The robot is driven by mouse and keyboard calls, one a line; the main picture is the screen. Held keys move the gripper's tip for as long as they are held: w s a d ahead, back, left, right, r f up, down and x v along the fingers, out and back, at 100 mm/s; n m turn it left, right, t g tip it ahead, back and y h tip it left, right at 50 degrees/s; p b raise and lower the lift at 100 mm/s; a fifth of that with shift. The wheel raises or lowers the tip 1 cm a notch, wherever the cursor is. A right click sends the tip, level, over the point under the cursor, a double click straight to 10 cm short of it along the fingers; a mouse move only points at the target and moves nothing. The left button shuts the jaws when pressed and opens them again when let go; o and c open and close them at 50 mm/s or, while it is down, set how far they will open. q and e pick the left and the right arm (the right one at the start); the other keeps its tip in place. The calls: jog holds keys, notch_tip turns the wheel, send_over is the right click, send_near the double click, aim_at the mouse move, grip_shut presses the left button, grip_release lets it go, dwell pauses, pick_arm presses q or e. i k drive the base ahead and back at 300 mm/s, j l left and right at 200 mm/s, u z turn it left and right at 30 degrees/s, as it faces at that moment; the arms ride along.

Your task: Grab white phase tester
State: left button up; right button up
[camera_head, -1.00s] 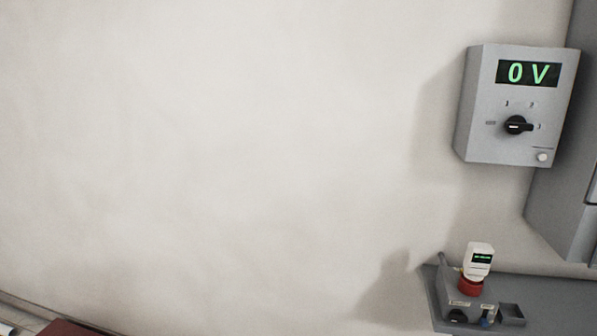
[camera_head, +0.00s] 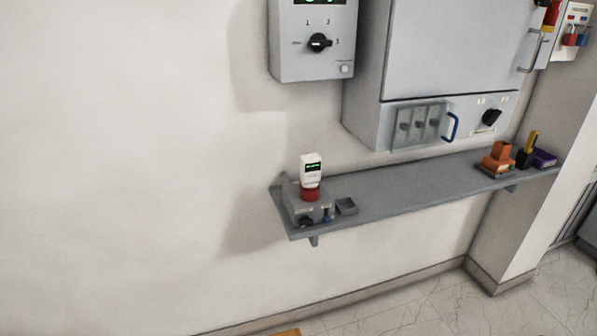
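The white phase tester (camera_head: 310,169) has a small dark screen with green text. It stands upright on a red base (camera_head: 310,193) on a grey holder box (camera_head: 297,207). The holder sits at the left end of the grey wall shelf (camera_head: 395,191). Neither of my grippers is in view.
A grey box with a rotary knob (camera_head: 312,45) hangs on the wall above the tester. A large grey cabinet (camera_head: 450,50) is mounted right of it. An orange tool (camera_head: 498,157) stands at the shelf's right end. Floor shows lower right.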

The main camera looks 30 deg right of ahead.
aim_at(310, 164)
jog(key=i+j+z, duration=0.3)
jog(key=i, duration=0.15)
jog(key=i+j+z, duration=0.15)
jog(key=i+z, duration=0.15)
jog(key=i, duration=0.15)
